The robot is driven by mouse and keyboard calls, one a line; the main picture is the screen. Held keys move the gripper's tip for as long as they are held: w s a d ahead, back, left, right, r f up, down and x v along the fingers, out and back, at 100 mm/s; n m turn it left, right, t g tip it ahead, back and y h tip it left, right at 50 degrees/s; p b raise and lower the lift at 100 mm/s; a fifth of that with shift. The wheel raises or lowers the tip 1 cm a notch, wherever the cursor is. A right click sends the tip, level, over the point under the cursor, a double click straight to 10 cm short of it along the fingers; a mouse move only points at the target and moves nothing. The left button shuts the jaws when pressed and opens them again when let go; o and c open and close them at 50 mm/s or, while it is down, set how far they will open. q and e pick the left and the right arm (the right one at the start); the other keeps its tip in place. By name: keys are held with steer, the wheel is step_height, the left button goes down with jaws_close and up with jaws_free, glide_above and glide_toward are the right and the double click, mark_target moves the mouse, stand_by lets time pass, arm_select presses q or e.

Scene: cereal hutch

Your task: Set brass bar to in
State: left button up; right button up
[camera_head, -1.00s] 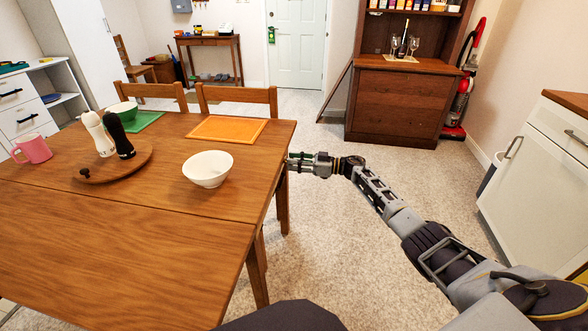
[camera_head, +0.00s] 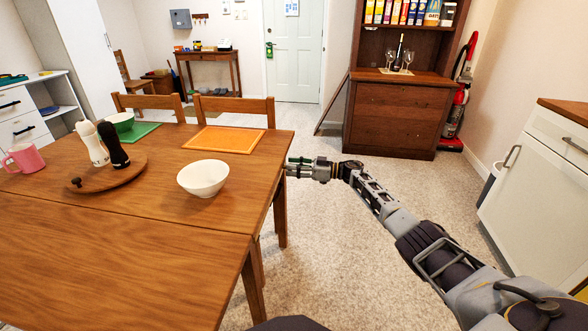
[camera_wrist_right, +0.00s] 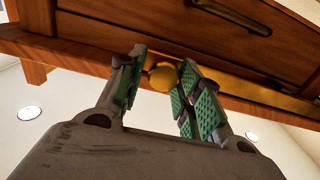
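My right gripper (camera_head: 292,168) is at the right side edge of the wooden table (camera_head: 130,260) in the head view. In the right wrist view its two green-padded fingers (camera_wrist_right: 163,75) stand apart on either side of a round brass knob (camera_wrist_right: 162,78), under wooden furniture. The right finger looks close to the knob; contact is unclear. A brass-coloured strip (camera_wrist_right: 285,101) runs along the wood edge to the right; whether it joins the knob is hidden by the fingers. My left gripper is not in view.
A white bowl (camera_head: 203,178), an orange mat (camera_head: 224,140) and a round board (camera_head: 108,176) with two mills stand on the table. A dark handle (camera_wrist_right: 233,14) shows above the knob. A white cabinet (camera_head: 535,170) stands at right. The floor between is clear.

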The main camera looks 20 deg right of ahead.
steer(key=o, duration=0.3)
steer(key=shift+w+d, duration=0.15)
steer(key=shift+d, duration=0.05)
steer(key=shift+a, duration=0.1)
steer(key=shift+v, duration=6.05)
